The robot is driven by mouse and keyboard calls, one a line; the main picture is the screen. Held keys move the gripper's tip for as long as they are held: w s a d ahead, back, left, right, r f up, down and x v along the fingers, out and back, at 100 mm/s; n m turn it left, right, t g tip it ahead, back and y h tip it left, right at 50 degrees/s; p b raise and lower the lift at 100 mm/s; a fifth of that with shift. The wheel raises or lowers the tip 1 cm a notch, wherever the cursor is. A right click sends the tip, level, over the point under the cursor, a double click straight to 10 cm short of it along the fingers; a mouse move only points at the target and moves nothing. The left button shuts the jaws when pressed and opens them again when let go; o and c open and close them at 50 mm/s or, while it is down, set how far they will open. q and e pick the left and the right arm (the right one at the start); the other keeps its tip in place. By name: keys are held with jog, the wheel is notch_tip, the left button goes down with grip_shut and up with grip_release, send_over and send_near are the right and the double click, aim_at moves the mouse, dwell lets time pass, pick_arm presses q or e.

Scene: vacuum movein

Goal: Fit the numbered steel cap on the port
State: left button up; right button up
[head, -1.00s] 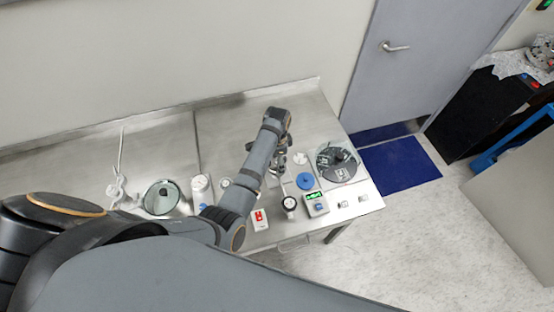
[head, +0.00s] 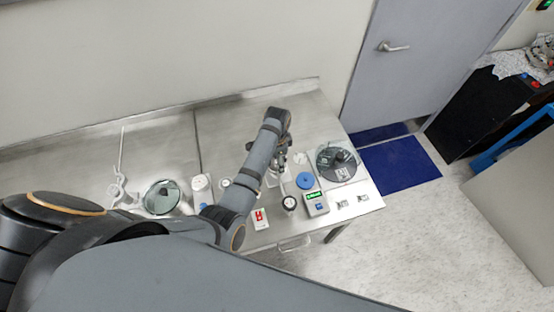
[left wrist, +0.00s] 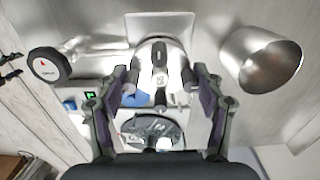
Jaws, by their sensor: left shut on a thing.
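My left gripper (left wrist: 163,92) has its two fingers closed in on either side of a small pale steel piece with a dark number, the numbered cap (left wrist: 160,81), in the left wrist view. The number is too small to read surely. Bright steel parts lie directly behind the cap; I cannot tell which is the port or whether the cap touches it. In the head view my left gripper (head: 279,157) is over the right part of the steel bench, and the cap is hidden there. My right gripper is not in view.
The steel bench holds a blue disc (head: 305,180), a round gauge (head: 289,203), a box with a green display (head: 317,203), a dark round plate (head: 337,162) and a red switch box (head: 260,218). A wide steel cylinder (left wrist: 262,62) stands right of the fingers.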

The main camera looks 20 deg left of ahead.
pick_arm(q)
jog(key=shift+f, duration=0.5)
dwell(0.5)
jog(key=o, duration=1.3)
